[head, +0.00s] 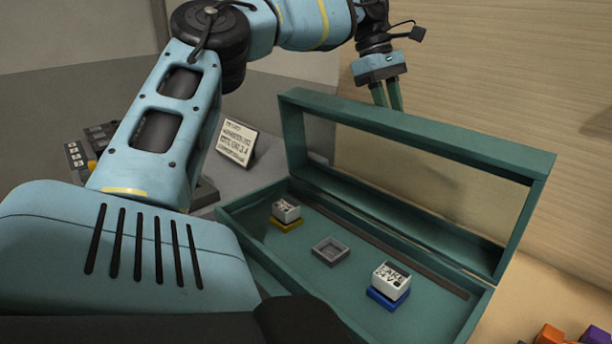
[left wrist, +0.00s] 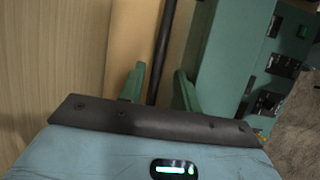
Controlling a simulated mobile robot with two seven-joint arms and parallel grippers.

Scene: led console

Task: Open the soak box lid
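The green soak box (head: 237,210) stands on the table. Its lid (head: 420,137), a green frame around a clear pane, stands raised and tilted up along the box's back edge, so the inside is exposed. My left gripper (head: 388,97) is behind the lid's top edge, fingers pointing down and apart. The lid hides part of the fingertips. In the left wrist view, the green fingers (left wrist: 158,88) are spread, with a dark strip visible between them and nothing clearly gripped. Whether a finger touches the lid cannot be told. My right gripper is out of view.
Inside the box are a white lettered block (head: 286,210) on a yellow base, an empty grey square holder (head: 330,250) and another white lettered block (head: 391,278) on a blue base. A printed sign (head: 236,143) stands left. Orange and purple pieces (head: 560,335) lie bottom right.

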